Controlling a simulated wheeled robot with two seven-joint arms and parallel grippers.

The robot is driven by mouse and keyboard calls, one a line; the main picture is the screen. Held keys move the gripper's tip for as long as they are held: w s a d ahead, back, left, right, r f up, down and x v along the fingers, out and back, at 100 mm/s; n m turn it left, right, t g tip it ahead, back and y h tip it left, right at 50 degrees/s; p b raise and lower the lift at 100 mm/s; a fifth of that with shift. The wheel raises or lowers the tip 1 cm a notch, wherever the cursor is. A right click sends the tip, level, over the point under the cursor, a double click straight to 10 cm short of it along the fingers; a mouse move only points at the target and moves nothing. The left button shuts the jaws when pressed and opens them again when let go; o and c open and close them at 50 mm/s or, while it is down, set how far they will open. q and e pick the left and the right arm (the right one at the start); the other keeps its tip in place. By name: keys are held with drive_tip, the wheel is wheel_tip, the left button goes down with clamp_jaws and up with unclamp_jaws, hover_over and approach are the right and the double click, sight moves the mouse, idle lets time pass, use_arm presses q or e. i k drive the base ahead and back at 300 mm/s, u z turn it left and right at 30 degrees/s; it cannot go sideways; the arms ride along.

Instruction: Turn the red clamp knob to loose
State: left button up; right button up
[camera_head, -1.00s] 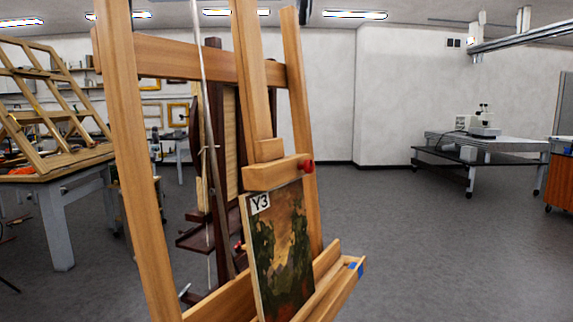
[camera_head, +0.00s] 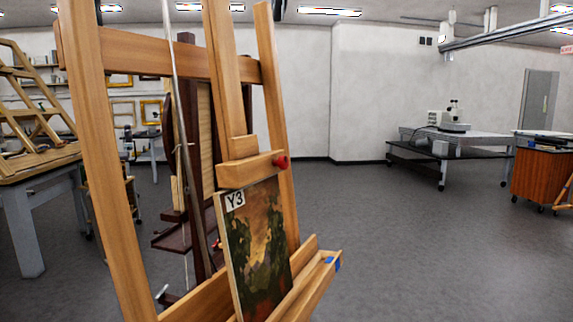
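The red clamp knob (camera_head: 282,162) sticks out from the right end of the wooden clamp block (camera_head: 247,170) on the easel. The block sits at the top edge of a dark landscape painting (camera_head: 262,245) with a "Y3" label, which stands on the easel's ledge (camera_head: 318,275). The wooden easel (camera_head: 97,150) fills the left and middle of the head view. The knob is too small to tell its turned position. Neither of my grippers is in view.
A darker easel (camera_head: 190,150) stands behind, with another small red knob (camera_head: 217,244). A table with a wooden frame (camera_head: 30,180) is at left. A microscope table (camera_head: 450,150) and an orange cabinet (camera_head: 540,175) are at right. The grey floor right of the easel is clear.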

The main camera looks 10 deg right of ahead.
sight(283, 162)
drive_tip(key=k, duration=0.5)
drive_tip(key=z, duration=0.9)
drive_tip(key=i, duration=0.8)
drive_tip(key=u, duration=1.75)
